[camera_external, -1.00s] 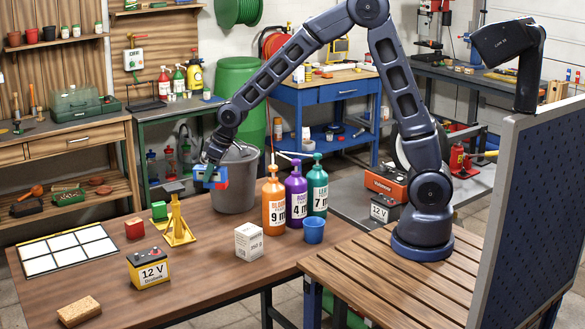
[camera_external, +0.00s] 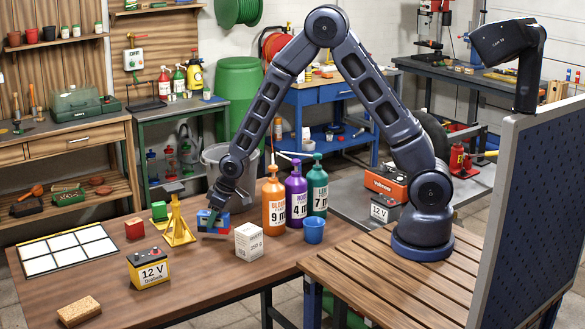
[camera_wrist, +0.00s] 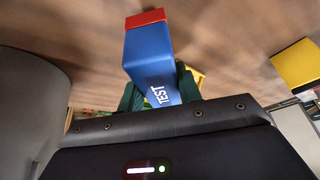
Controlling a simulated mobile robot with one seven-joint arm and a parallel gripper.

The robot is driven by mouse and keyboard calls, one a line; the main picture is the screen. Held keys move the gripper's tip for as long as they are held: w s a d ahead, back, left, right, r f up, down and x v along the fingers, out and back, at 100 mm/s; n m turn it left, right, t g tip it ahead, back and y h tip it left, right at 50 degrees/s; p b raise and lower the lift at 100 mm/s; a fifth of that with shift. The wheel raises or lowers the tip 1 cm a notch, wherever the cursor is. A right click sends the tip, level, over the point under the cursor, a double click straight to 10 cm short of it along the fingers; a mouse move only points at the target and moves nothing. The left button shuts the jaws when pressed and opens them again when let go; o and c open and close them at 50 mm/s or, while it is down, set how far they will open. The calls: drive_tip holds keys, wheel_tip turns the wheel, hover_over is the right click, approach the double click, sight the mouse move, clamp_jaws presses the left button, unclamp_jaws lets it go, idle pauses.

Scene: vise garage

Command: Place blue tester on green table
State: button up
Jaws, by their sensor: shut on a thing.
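The blue tester (camera_external: 206,215), a blue block with a red end, is in my gripper (camera_external: 214,227), low at the wooden table (camera_external: 190,275), between the yellow stand and the white box. Whether it touches the tabletop cannot be told. In the wrist view the blue tester (camera_wrist: 151,62) shows its "TEST" lettering, and the dark green fingers of my gripper (camera_wrist: 158,90) are shut on its two sides. The green table (camera_external: 178,113), green-framed with a grey top, stands at the back left, well away from the gripper.
A yellow stand (camera_external: 178,228) and a green block (camera_external: 159,211) are just left of my gripper; a white box (camera_external: 249,242) and several pump bottles are right. A grey bucket (camera_external: 216,157) stands behind. The green table holds bottles and jars.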

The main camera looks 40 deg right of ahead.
drive_tip(key=shift+f, duration=1.5)
drive_tip(key=shift+f, duration=0.1)
drive_tip(key=o, duration=1.1)
drive_tip(key=v, duration=1.2)
